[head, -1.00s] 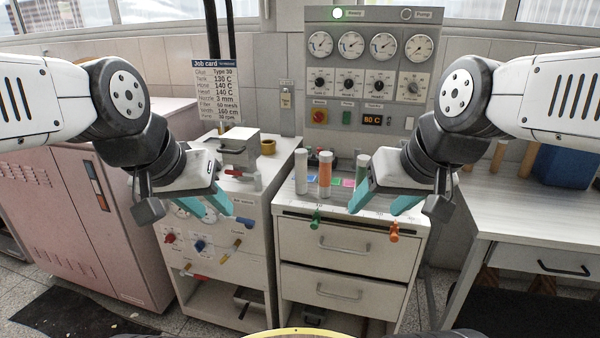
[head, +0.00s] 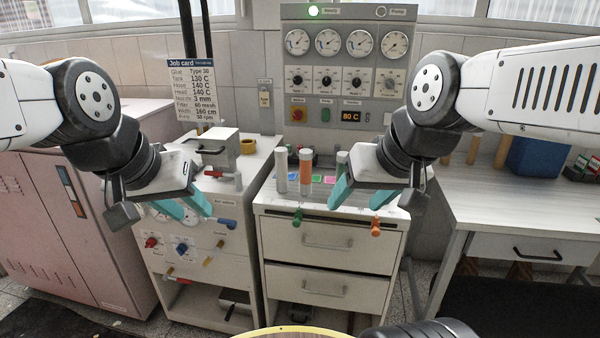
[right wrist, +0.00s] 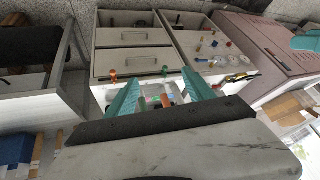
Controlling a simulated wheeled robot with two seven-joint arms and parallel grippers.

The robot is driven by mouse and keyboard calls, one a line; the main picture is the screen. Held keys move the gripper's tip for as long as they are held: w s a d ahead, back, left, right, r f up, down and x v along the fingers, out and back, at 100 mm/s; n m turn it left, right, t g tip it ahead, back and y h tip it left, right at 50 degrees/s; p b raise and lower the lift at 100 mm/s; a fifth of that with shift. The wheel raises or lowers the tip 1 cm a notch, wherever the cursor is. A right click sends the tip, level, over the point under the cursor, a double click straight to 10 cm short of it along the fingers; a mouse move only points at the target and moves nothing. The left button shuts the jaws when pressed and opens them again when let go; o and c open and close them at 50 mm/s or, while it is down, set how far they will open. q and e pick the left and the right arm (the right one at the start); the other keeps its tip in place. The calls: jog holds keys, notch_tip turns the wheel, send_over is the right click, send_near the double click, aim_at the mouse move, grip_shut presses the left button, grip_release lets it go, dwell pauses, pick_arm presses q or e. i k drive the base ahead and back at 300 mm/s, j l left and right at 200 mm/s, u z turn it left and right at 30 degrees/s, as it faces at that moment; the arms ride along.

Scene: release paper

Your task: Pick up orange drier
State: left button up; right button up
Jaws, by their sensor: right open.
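The orange drier, seen as an upright orange tube with a pale cap (head: 306,174), stands on the white drawer cabinet (head: 330,236) between a grey-white tube (head: 281,171) and a green tube (head: 342,162). My right gripper (head: 352,204) is open and empty, to the right of the orange tube and in front of the green one, which it partly hides. My left gripper (head: 195,213) is open and empty, in front of the machine with knobs on the left.
A gauge panel (head: 345,75) stands behind the cabinet. Green (head: 297,219) and orange (head: 376,226) handles stick out at the cabinet's front edge. A table with a blue box (head: 537,155) is at right.

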aim_at(306, 155)
jog(key=u, duration=3.25)
jog(key=z, duration=3.45)
jog(key=i+j+u, duration=0.1)
jog(key=i, duration=0.25)
jog(key=i+j+u, duration=0.1)
jog(key=i+j, duration=0.15)
jog(key=i, duration=0.1)
